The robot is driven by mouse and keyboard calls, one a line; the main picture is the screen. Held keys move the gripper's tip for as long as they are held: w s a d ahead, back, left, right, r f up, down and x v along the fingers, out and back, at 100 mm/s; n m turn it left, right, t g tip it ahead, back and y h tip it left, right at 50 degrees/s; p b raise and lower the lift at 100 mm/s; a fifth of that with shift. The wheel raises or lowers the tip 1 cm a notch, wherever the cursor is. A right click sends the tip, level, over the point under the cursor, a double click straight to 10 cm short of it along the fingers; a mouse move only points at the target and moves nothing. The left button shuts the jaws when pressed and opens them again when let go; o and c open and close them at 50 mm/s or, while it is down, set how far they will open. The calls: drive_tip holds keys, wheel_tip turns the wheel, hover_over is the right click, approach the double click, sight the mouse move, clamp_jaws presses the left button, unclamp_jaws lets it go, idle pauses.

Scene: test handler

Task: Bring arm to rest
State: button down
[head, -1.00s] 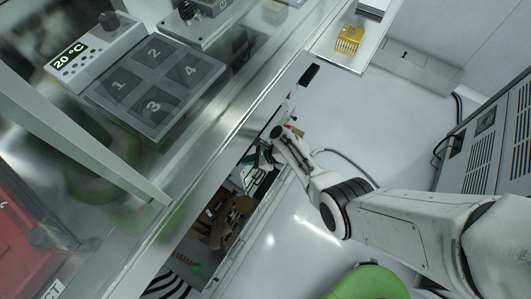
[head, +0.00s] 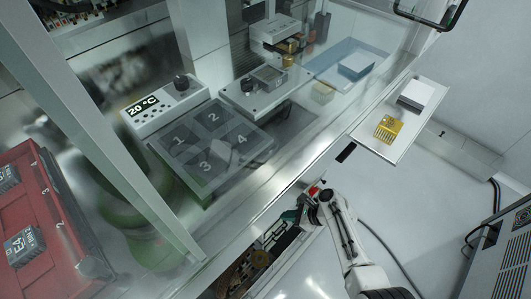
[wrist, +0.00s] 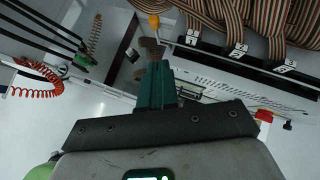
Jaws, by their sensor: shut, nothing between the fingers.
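My arm (head: 345,228) enters the head view from the bottom and bends at the wrist beside the front edge of the test handler. My gripper (head: 287,216) is at the opening below that edge, small and partly hidden by the wrist. In the wrist view my gripper's dark green fingers (wrist: 157,83) are together, with nothing held between them. They point toward the inside of the machine, with cables and rails beyond. I cannot tell whether the fingertips touch anything there.
Striped ribbon cables (wrist: 235,18) with numbered tags and a red coiled cable (wrist: 35,78) lie around the gripper. A glass-covered deck holds a numbered four-slot plate (head: 210,147). A white shelf (head: 397,137) carries a yellow part (head: 390,128).

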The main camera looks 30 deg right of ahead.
drive_tip(key=s+d+r+n+g+h, duration=0.1)
drive_tip(key=s+r+n+g+h, duration=0.5)
drive_tip(key=s+r+n, duration=1.4)
drive_tip(key=s+n+h, duration=0.1)
drive_tip(key=s+n, duration=0.3)
drive_tip(key=n, duration=0.2)
drive_tip(key=shift+d+r, duration=0.15)
drive_tip(key=shift+r, duration=0.15)
